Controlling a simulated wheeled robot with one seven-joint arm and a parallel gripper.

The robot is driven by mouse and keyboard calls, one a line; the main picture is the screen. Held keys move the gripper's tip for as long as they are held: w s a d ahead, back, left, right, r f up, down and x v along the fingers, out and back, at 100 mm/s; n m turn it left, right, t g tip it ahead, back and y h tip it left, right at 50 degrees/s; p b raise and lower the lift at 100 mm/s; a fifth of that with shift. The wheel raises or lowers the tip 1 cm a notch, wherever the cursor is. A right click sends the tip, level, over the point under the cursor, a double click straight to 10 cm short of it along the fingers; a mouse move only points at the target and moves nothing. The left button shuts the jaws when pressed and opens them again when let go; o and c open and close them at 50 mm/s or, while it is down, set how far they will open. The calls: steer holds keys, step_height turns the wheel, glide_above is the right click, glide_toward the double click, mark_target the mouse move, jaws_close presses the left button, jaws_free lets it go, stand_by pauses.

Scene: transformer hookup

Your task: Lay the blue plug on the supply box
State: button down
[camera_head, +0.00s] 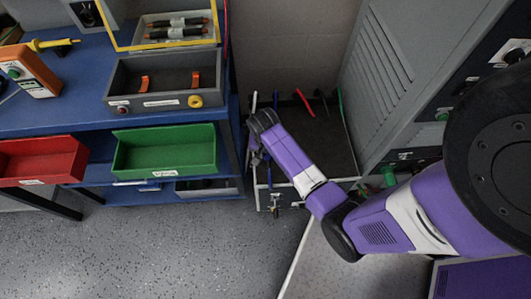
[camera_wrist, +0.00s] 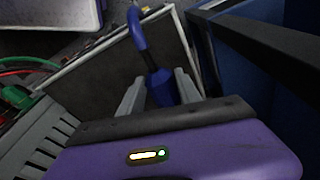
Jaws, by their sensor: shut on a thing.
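My gripper (camera_wrist: 158,95) is shut on the blue plug (camera_wrist: 161,88) in the wrist view. A blue cable (camera_wrist: 136,30) runs up from the plug and bends away at the top. Behind it is the dark top of a low box with a light rim (camera_wrist: 92,55), which I take as the supply box. In the head view this box (camera_head: 318,135) stands on the floor between bench and cabinet. My arm reaches over its left side, and the fingers are mostly hidden there. I cannot tell whether the plug touches the box.
A blue bench (camera_head: 60,117) with a green bin (camera_head: 165,150) and a red bin (camera_head: 40,160) stands left. A grey cabinet (camera_head: 385,75) stands right. A green plug (camera_wrist: 17,97) and red cables (camera_wrist: 25,62) lie at left in the wrist view. Open floor (camera_head: 150,245) is in front.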

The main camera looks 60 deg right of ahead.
steer(key=w+d+f+b, duration=0.1)
steer(key=b, duration=0.1)
steer(key=d+f+b, duration=0.2)
steer(key=b, duration=0.1)
steer(key=w+d+f+b, duration=0.1)
steer(key=f+b, duration=0.1)
steer(key=b, duration=0.1)
steer(key=shift+w+d+f, duration=0.15)
steer(key=shift+w+f, duration=0.05)
steer(key=shift+w, duration=0.1)
steer(key=shift+f+b, duration=0.8)
steer(key=shift+f, duration=0.9)
steer(key=c, duration=0.8)
jaws_free()
steer(key=shift+o, duration=0.2)
steer(key=shift+s, duration=0.1)
steer(key=r, duration=0.2)
steer(key=a+r+p, duration=0.1)
steer(key=r, duration=0.2)
steer(key=r+p, duration=0.1)
steer(key=r, duration=0.1)
steer(key=shift+a+r, duration=0.2)
steer(key=shift+r, duration=0.15)
